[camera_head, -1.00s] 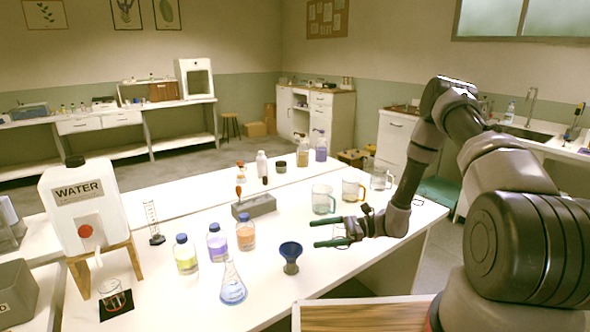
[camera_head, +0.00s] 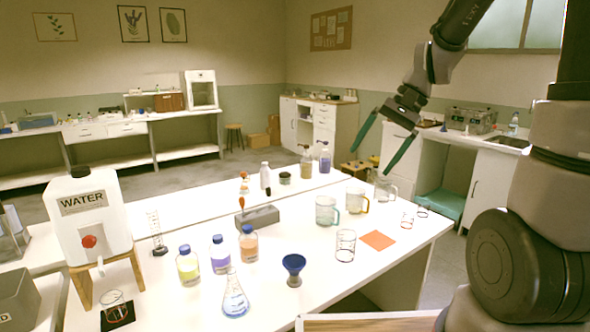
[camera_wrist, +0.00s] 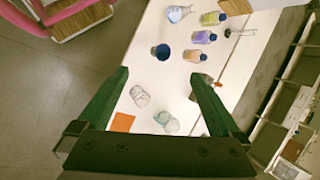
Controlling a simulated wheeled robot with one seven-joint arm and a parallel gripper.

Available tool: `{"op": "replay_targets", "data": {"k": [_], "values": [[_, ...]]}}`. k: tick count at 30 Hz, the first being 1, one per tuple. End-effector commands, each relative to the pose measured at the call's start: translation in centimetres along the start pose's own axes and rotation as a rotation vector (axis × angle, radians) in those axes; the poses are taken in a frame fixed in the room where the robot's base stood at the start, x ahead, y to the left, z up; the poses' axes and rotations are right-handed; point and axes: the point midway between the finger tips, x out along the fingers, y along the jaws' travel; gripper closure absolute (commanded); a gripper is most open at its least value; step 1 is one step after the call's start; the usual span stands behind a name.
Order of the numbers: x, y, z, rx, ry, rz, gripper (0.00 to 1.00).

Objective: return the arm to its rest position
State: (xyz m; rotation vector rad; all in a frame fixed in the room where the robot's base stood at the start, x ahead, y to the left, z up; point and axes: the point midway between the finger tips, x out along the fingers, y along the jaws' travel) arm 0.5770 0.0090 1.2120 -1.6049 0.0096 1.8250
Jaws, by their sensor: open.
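My gripper (camera_head: 376,154) is open and empty, raised in the air above the right part of the white table (camera_head: 340,285) in the head view. Its two green fingers are spread apart. In the wrist view my gripper (camera_wrist: 160,80) shows the same two fingers with nothing between them but the table far below. My arm is folded up at the right of the head view, with its upper part cut off by the frame's top edge.
Below the gripper are glass mugs (camera_head: 327,210), a clear beaker (camera_head: 345,246) and an orange square (camera_head: 378,240). A blue funnel (camera_head: 293,268), a flask (camera_head: 235,298), capped bottles (camera_head: 220,254) and a water tank (camera_head: 86,215) stand further left. The air around the gripper is free.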

Motion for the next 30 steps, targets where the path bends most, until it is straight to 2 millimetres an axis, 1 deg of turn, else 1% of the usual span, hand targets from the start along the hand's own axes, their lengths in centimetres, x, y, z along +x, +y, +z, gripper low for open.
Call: {"op": "replay_targets", "data": {"k": [1,6,12,15,18,21,27,29,30], "values": [[-1.6,0.2,1.0,-0.036,0.062,0.007,0.0],[-5.9,1.6,3.7,-0.134,0.253,0.032,0.0],[-10.2,3.5,6.7,-0.233,0.473,0.04,0.0],[-11.8,4.4,7.9,-0.269,0.561,0.037,0.0],[-12.8,5.0,8.7,-0.292,0.622,0.034,0.0],[-13.3,5.4,9.1,-0.305,0.655,0.033,0.0],[-13.4,5.5,9.2,-0.308,0.666,0.033,0.0],[-13.4,5.5,9.2,-0.308,0.666,0.033,0.23],[-13.4,5.5,9.2,-0.308,0.666,0.033,0.38]]}}
